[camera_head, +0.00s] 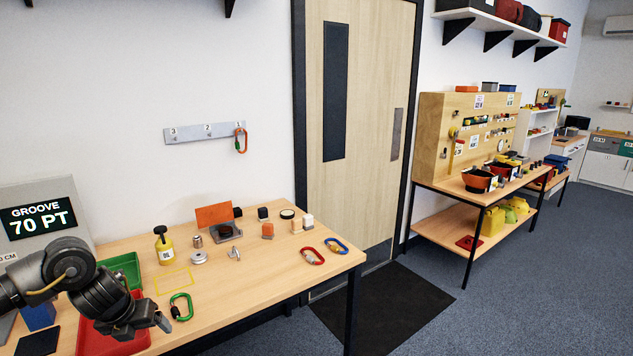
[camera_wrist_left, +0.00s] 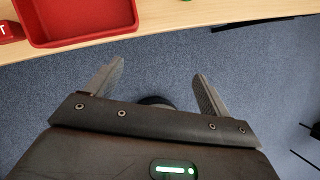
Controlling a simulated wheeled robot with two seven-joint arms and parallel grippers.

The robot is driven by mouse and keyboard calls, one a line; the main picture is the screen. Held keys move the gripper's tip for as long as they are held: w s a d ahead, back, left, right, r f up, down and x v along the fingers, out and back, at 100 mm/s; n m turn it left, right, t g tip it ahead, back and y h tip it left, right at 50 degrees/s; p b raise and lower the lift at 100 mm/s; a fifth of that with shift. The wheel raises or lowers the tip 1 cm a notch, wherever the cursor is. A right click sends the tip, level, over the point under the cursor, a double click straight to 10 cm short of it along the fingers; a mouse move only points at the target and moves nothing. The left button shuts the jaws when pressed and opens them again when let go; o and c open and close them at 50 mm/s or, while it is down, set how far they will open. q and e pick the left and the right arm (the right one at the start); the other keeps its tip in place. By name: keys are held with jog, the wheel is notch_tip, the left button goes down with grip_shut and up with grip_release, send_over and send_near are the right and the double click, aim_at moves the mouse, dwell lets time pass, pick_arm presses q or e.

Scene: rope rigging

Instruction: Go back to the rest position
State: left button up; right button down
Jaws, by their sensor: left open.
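The red tray shows in the upper left of the wrist view (camera_wrist_left: 78,42). My right gripper is in neither view.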

pick_arm(q)
jog(key=w+d+f+n+h, duration=0.2)
jog(key=d+f+n, duration=0.2)
jog(key=d+f, duration=0.4)
jog(key=w+d+f+n+h, duration=0.2)
jog(key=d+f+n+h, duration=0.3)
jog(key=f, duration=0.6)
jog(key=s+d+f+n+t+y, duration=0.15)
jog(key=s+f+n, duration=0.25)
jog(key=f, duration=0.4)
jog(key=s+d+f+n+y, duration=0.1)
jog(key=s+d+f+n, duration=0.2)
jog(key=f, duration=0.6)
jog(key=s+a+f+n+g+y, duration=0.2)
jog(key=s+f+n, duration=0.7)
jog(key=s+f, duration=0.9)
jog(key=s+f+n+g+y, duration=0.1)
jog(key=s+f+n, duration=0.1)
jog(key=s, duration=1.2)
jog(key=s+f+n+g+y, duration=0.1)
jog(key=s+f+n+g, duration=0.1)
jog(key=s, duration=1.2)
jog(key=shift+s+a+f+n+b, duration=0.4)
jog(key=shift+f+n, duration=0.1)
jog(key=shift+n, duration=0.2)
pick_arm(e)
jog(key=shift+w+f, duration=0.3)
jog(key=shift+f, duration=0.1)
